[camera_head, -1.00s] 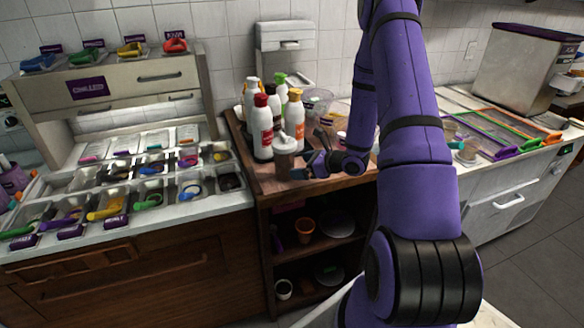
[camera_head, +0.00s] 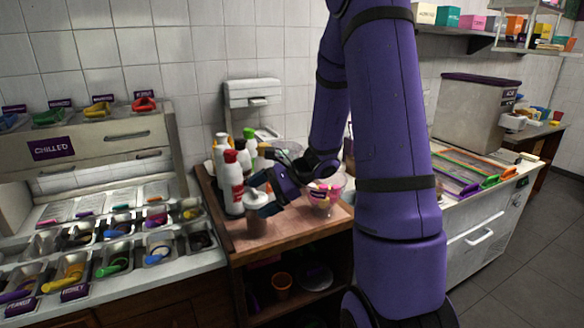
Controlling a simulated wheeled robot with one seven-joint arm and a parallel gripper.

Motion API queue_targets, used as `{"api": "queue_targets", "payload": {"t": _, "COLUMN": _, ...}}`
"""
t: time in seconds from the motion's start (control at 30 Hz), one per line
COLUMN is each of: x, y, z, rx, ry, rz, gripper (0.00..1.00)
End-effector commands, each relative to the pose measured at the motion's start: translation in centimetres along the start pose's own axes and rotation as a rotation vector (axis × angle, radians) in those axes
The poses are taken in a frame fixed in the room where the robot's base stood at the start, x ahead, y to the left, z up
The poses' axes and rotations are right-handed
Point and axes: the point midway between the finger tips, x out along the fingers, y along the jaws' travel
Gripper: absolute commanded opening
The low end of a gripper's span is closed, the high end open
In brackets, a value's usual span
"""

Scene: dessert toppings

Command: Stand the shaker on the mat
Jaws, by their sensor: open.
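I cannot pick out a mat with certainty. Flat panels with orange and green edges (camera_head: 455,168) lie on the right counter, partly behind my arm.
Bottles, one with a red cap (camera_head: 233,185), stand close behind the shaker. Topping trays (camera_head: 110,258) fill the left counter. The cart's front strip is clear. My arm hides part of the right counter.

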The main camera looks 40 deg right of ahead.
Motion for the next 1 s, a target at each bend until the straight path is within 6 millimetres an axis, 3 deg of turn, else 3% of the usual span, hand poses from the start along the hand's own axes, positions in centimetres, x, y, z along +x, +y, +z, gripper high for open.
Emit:
{"api": "queue_targets", "payload": {"t": 0.03, "x": -0.1, "y": 0.6, "z": 2.2, "rx": -0.082, "ry": 0.009, "rz": 0.048, "gripper": 0.98}}
{"api": "queue_targets", "payload": {"t": 0.1, "x": -0.2, "y": 1.6, "z": 4.7, "rx": -0.186, "ry": 0.026, "rz": 0.114, "gripper": 0.98}}
{"api": "queue_targets", "payload": {"t": 0.4, "x": -1.9, "y": 6.7, "z": 12.9, "rx": -0.643, "ry": 0.125, "rz": 0.374, "gripper": 0.98}}
{"api": "queue_targets", "payload": {"t": 0.7, "x": -5.3, "y": 11.6, "z": 18.1, "rx": -1.106, "ry": 0.275, "rz": 0.577, "gripper": 0.98}}
{"api": "queue_targets", "payload": {"t": 1.0, "x": -9.8, "y": 15.2, "z": 21.3, "rx": -1.557, "ry": 0.477, "rz": 0.711, "gripper": 0.98}}
